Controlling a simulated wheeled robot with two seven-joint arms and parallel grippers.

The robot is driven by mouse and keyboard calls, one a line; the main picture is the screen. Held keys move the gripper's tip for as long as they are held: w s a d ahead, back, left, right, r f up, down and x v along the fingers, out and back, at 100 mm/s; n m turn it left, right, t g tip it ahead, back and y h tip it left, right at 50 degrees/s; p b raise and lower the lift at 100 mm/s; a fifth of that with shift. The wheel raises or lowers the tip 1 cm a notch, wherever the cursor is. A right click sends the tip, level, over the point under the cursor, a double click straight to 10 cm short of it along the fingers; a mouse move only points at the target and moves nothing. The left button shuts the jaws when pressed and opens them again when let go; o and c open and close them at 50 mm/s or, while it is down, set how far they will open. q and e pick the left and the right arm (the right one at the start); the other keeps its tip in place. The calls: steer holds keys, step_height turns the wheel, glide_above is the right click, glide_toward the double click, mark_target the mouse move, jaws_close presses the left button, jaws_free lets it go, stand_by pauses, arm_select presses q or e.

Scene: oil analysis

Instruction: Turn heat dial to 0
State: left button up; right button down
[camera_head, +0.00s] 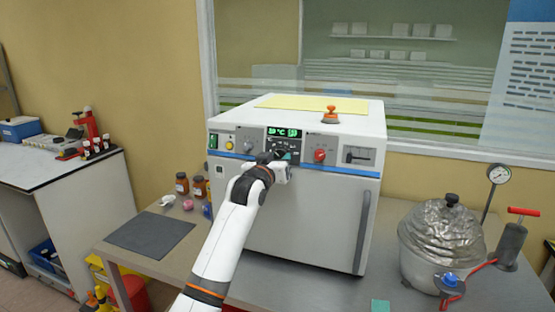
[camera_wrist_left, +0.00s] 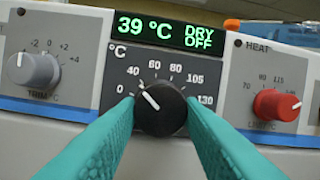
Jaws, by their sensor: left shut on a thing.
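My left gripper (camera_head: 277,158) is at the front panel of the white oven (camera_head: 300,215). In the left wrist view its two teal fingers (camera_wrist_left: 160,106) are shut on a black dial (camera_wrist_left: 163,117), one on each side. This dial has a °C scale marked from 0 to 130; its white pointer line aims up and left, between the 0 and 40 marks. A red dial under the word HEAT (camera_wrist_left: 277,105) is to the right, clear of the fingers, its pointer aimed right. The green display (camera_wrist_left: 165,29) reads 39 °C, DRY OFF. My right gripper is not in view.
A grey knob (camera_wrist_left: 35,72) is left of the display. An orange-handled item (camera_head: 330,116) stands on the oven top. A dark mat (camera_head: 152,233) and small bottles (camera_head: 182,183) are left of the oven. A foil-covered vessel (camera_head: 441,235) stands to its right.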

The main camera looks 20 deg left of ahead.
arm_select(q)
steer(key=n+y+p, duration=0.1)
steer(key=n, duration=0.2)
steer(key=shift+d+r, duration=0.15)
steer(key=shift+n+y+p, duration=0.3)
steer(key=shift+n+p, duration=0.6)
steer(key=shift+n, duration=0.5)
steer(key=o, duration=1)
steer(key=s+b, duration=0.2)
steer(key=s, duration=1)
steer(key=shift+d+b, duration=0.25)
steer(key=shift+b, duration=0.05)
